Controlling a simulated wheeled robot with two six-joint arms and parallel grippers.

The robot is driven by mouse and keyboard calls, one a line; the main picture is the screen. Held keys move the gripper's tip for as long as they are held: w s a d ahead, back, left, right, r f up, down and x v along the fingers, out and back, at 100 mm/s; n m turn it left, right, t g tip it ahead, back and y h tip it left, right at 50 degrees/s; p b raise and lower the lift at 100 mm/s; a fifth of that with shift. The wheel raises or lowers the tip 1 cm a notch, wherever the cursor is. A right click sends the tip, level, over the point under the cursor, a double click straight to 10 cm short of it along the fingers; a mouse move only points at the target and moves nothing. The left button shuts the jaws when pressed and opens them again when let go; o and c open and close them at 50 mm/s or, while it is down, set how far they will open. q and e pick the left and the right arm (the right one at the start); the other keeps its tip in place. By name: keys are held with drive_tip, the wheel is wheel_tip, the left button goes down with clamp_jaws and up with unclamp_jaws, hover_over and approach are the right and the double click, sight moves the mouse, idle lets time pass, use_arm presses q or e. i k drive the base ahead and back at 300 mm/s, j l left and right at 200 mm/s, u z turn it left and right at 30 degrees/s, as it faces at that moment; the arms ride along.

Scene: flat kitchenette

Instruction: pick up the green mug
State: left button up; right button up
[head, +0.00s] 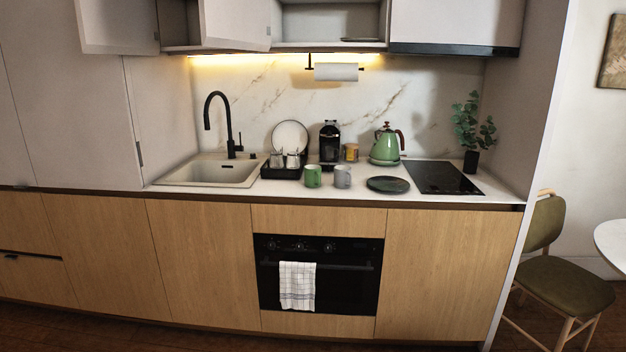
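The green mug (313,176) stands upright near the front edge of the white counter (223,194), in the middle of the head view. A grey mug (342,176) stands close beside it on the right. The black dish rack (281,172) is just to its left and a little behind. Neither of my grippers shows in the head view.
Behind the mugs stand a black coffee machine (329,143), a yellow container (351,152) and a green kettle (386,143). A dark round plate (388,184) lies right of the grey mug. The sink (210,173) is left. An open cabinet door (118,27) juts out above.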

sight(312, 172)
drive_tip(key=i+l, duration=0.3)
drive_tip(key=i, duration=0.15)
drive_tip(key=i+l, duration=0.25)
drive_tip(key=i, duration=0.2)
drive_tip(key=i+l+u, duration=0.1)
drive_tip(key=i+l, duration=0.2)
drive_tip(key=i, duration=0.1)
